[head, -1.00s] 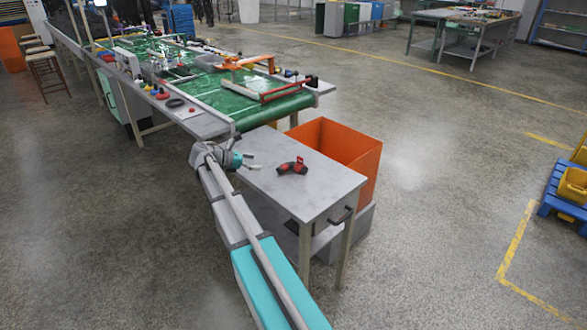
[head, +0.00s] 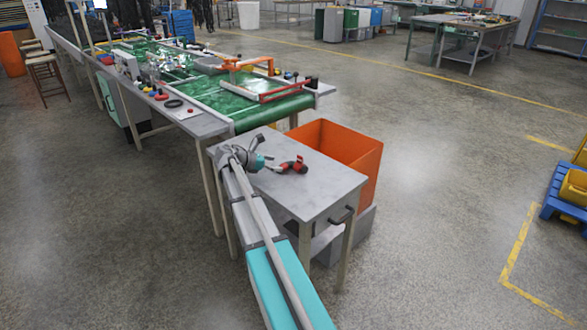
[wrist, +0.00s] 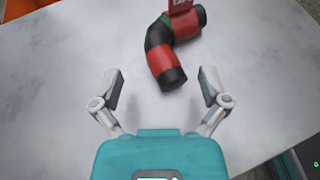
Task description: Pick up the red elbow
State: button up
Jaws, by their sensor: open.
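The red elbow (head: 294,165) lies on the grey tabletop of the small table (head: 330,187). It is a bent pipe piece with red sections, a black bend and black ends. In the wrist view the red elbow (wrist: 168,62) lies just beyond the fingertips, its near end roughly centred between them, with a red tag at the top edge. My gripper (wrist: 161,80) is open and empty, with fingers spread to either side. In the head view my gripper (head: 272,162) is just left of the elbow, close to it; whether they touch is unclear there.
An orange bin (head: 345,150) stands behind the table's right side. A green conveyor bench (head: 225,95) with fixtures lies beyond the table. The tabletop around the elbow is clear.

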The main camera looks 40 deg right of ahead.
aim_at(288, 163)
jog(key=shift+b+x, duration=0.9)
jog(key=shift+x, duration=1.65)
jog(key=shift+d+r, duration=0.1)
jog(key=shift+w, duration=0.1)
jog(key=c, duration=1.2)
